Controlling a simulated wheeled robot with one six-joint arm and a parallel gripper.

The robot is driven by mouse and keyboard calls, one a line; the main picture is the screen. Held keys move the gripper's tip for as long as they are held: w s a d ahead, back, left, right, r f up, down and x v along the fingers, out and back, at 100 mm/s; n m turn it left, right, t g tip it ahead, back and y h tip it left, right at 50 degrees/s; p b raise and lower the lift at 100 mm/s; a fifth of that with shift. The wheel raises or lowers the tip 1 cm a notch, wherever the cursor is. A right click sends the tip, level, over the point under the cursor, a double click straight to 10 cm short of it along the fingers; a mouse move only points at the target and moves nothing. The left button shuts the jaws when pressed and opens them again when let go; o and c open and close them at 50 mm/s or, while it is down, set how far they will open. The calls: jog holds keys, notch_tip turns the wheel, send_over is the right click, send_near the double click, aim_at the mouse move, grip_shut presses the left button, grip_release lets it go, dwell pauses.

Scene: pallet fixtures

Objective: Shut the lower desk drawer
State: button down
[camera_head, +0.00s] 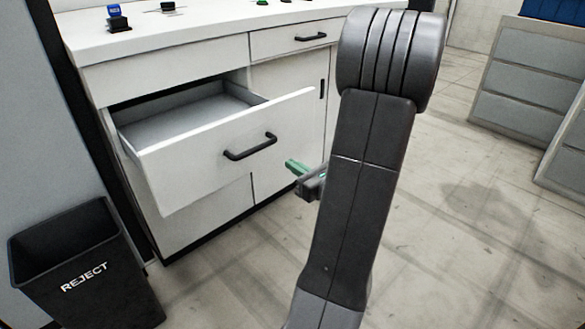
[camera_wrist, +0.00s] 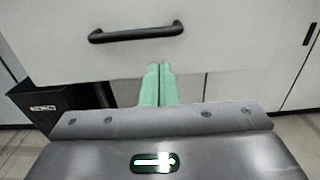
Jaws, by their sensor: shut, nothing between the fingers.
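The white lower desk drawer (camera_head: 185,165) is pulled out, and its grey inside shows empty. Its front carries a black bar handle (camera_head: 250,147); the handle also shows in the wrist view (camera_wrist: 136,32). My gripper (camera_head: 292,166) has green fingers and is at the lower right of the drawer front. In the wrist view my gripper (camera_wrist: 161,72) is shut and empty, its tips below and slightly right of the handle, against the lower part of the drawer front. I cannot tell whether the tips touch the front. My arm hides part of the cabinet's right side.
A black REJECT bin (camera_head: 85,270) stands on the floor at the left, near the drawer. A shut upper drawer (camera_head: 290,38) and small items, including a blue-topped one (camera_head: 115,15), are on the white desk. Grey drawer units (camera_head: 525,85) stand far right. The floor between is clear.

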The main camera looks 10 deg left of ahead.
aim_at(266, 149)
jog(key=b+x, duration=0.2)
jog(key=x, duration=1)
jog(key=shift+s, duration=0.15)
